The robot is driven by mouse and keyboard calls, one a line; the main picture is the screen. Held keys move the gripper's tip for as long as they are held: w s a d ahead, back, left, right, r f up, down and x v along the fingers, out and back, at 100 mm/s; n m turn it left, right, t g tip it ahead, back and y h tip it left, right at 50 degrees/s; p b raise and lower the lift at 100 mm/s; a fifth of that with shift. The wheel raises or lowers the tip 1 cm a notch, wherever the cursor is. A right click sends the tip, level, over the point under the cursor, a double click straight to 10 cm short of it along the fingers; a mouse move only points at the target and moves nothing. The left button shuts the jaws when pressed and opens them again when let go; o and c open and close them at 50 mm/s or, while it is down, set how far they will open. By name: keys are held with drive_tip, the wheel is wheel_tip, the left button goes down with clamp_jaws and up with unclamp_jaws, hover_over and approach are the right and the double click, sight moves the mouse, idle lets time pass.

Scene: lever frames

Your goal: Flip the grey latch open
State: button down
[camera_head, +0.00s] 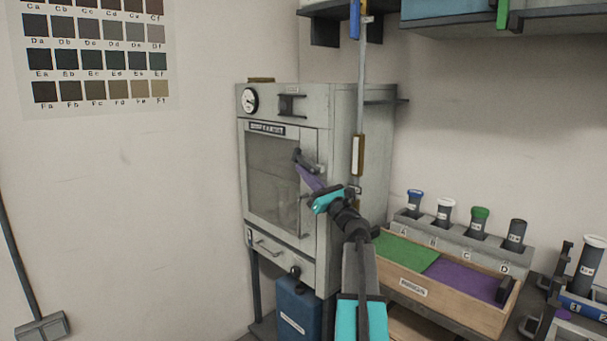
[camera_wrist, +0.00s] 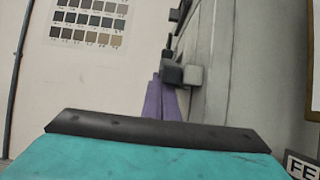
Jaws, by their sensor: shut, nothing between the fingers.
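The grey latch (camera_head: 318,169) sits at the right edge of the windowed door on a light grey oven-like cabinet (camera_head: 284,222). A dark lever part slants up and left from it. In the wrist view the latch (camera_wrist: 184,74) shows as a dark and light grey block just right of the fingertips. My gripper (camera_head: 301,169) has purple fingers held together, with nothing between them. In the wrist view the gripper (camera_wrist: 158,78) points along the door front. Its tips are at or very near the latch; I cannot tell if they touch. The door looks shut.
A vertical pole (camera_head: 360,110) stands at the cabinet's right front. A wooden tray (camera_head: 450,302) with green and purple areas and a rack of capped tubes (camera_head: 460,244) are at the right. A blue container (camera_head: 299,308) is below.

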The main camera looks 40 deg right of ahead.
drive_tip(key=v, duration=1.3)
drive_tip(key=shift+s+f+b, duration=0.2)
drive_tip(key=shift+s+b, duration=0.05)
drive_tip(key=shift+b, duration=0.15)
